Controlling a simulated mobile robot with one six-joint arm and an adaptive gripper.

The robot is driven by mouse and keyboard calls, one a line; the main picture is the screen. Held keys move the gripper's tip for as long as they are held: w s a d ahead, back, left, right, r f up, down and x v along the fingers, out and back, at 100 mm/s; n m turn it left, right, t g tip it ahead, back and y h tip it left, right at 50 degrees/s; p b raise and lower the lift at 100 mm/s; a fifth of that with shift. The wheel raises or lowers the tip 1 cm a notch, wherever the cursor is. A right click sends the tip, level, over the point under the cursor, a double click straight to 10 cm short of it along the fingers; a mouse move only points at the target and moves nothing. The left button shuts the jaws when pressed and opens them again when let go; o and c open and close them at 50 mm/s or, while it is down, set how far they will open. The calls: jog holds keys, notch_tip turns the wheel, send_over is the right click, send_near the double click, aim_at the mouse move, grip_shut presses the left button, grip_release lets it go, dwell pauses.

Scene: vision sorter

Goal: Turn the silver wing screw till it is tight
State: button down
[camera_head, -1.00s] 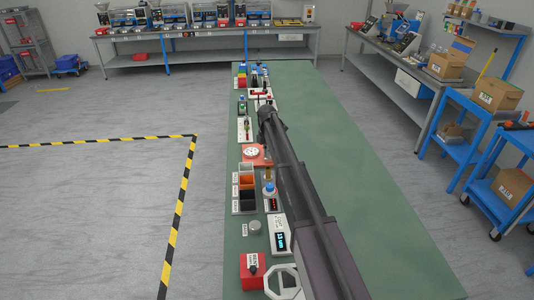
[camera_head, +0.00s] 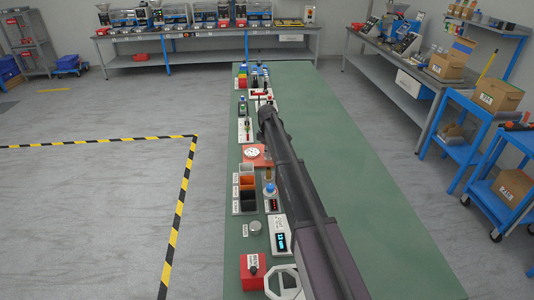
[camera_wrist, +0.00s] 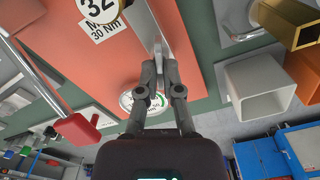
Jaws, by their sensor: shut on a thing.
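The silver wing screw (camera_wrist: 161,39) shows in the wrist view as a light grey metal piece at an orange-red plate (camera_wrist: 187,75). My gripper (camera_wrist: 162,62) is shut on it, with its two dark fingertips close together around its lower end. The screw's thread and seat cannot be made out. A round white gauge (camera_wrist: 130,98) with a green band is partly hidden behind the left finger. A round tag (camera_wrist: 99,8) reads 32, with a 30 Nm label below it. In the head view the orange-red plate (camera_head: 262,160) lies beside my arm, which hides my gripper.
A red block on a metal arm (camera_wrist: 78,130) is at the left in the wrist view. A white square tube (camera_wrist: 262,87) and a brass square tube (camera_wrist: 292,25) are at the right. The green bench (camera_head: 350,180) is clear to the right of my arm.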

jog(key=m, duration=0.4)
jog(key=shift+d+m, duration=0.15)
jog(key=shift+m, duration=0.15)
jog(key=m, duration=0.4)
jog(key=shift+m, duration=0.3)
jog(key=m, duration=0.4)
jog(key=shift+d+m, duration=0.2)
jog(key=shift+m, duration=1.9)
jog(key=c, duration=0.8)
grip_release()
jog(key=shift+w, duration=0.1)
jog(key=shift+n, duration=0.4)
